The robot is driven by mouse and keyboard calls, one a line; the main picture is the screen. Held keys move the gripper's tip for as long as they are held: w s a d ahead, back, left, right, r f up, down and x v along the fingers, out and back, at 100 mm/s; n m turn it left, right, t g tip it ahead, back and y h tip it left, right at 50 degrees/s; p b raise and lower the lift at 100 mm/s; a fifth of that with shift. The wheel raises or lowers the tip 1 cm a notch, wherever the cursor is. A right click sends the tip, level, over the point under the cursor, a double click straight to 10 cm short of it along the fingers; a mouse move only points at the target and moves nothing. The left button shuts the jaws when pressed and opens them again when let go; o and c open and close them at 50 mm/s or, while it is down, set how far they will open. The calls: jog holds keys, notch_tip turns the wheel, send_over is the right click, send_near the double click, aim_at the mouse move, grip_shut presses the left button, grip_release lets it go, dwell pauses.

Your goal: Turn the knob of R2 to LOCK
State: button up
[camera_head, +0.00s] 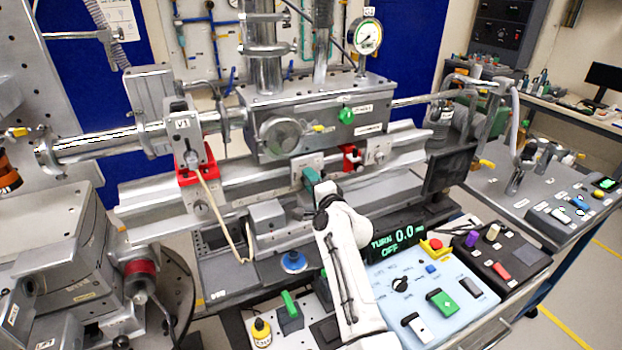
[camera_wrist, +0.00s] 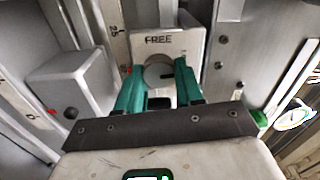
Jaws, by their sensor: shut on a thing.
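My gripper (camera_head: 311,177) reaches the front of a grey rider on the rail in the head view. In the wrist view its two teal fingers (camera_wrist: 157,70) are shut on a round grey knob (camera_wrist: 158,76), one on each side. The knob sits on the rider's pale face (camera_wrist: 182,42), below the word FREE. A LOCK mark and the name R2 cannot be read in either view. In the head view the knob is hidden behind my fingers and wrist.
A grey block (camera_wrist: 68,82) stands close to the left of my fingers. A red-based rider marked V1 (camera_head: 190,160) is on the rail to the left, and a red clamp (camera_head: 352,158) is to the right. A control panel (camera_head: 425,300) lies in front at right.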

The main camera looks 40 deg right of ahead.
jog(key=shift+m, duration=0.6)
jog(key=shift+f, duration=0.1)
jog(key=o, duration=1)
jog(key=shift+o, duration=0.2)
jog(key=shift+s, duration=0.15)
jog(key=v, duration=1)
jog(key=shift+s+p, duration=0.3)
jog(key=shift+p, duration=0.15)
